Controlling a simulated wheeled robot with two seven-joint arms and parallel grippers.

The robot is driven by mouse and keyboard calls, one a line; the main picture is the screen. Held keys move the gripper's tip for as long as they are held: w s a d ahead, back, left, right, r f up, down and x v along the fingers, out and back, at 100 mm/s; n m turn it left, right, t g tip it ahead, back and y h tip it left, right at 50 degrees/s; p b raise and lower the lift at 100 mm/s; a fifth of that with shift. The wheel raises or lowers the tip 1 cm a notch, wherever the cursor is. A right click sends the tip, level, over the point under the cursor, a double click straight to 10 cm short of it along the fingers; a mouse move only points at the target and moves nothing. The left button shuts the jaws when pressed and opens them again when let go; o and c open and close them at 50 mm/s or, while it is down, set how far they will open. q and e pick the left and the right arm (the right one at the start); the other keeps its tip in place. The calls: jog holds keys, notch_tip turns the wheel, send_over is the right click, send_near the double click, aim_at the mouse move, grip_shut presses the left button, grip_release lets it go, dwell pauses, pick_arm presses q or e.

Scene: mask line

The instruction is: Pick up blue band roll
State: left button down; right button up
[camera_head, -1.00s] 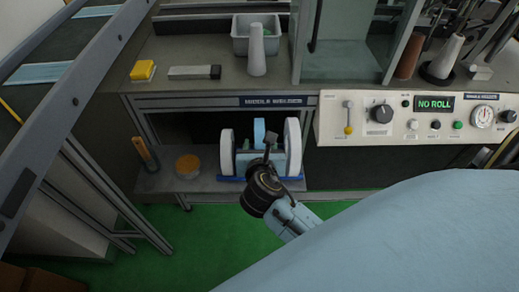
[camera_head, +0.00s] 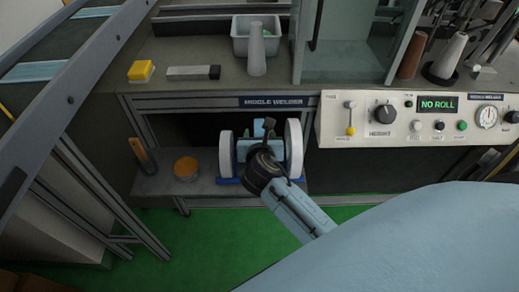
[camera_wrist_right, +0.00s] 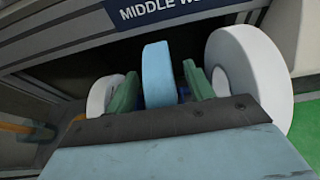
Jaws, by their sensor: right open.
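The blue band roll (camera_wrist_right: 158,75) stands upright between two white rolls in the right wrist view. In the head view it is partly hidden behind my right gripper (camera_head: 267,132). My right gripper is open, its green fingers on either side of the blue roll in the wrist view, with gaps showing. I cannot tell how deep the roll sits between them. The left white roll (camera_head: 226,153) and the larger right white roll (camera_head: 293,147) stand on a blue-based holder (camera_head: 229,181) on the low shelf. My left gripper is not in view.
The welder bench with its "NO ROLL" panel (camera_head: 437,104) overhangs the shelf (camera_head: 209,184). An orange-topped round container (camera_head: 186,168) and an orange-handled tool (camera_head: 141,153) sit left of the rolls. A glass guard (camera_head: 350,40) stands above. Green floor is open in front.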

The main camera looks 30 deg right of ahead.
jog(key=shift+c, duration=0.2)
grip_shut()
jog(key=shift+r, duration=0.1)
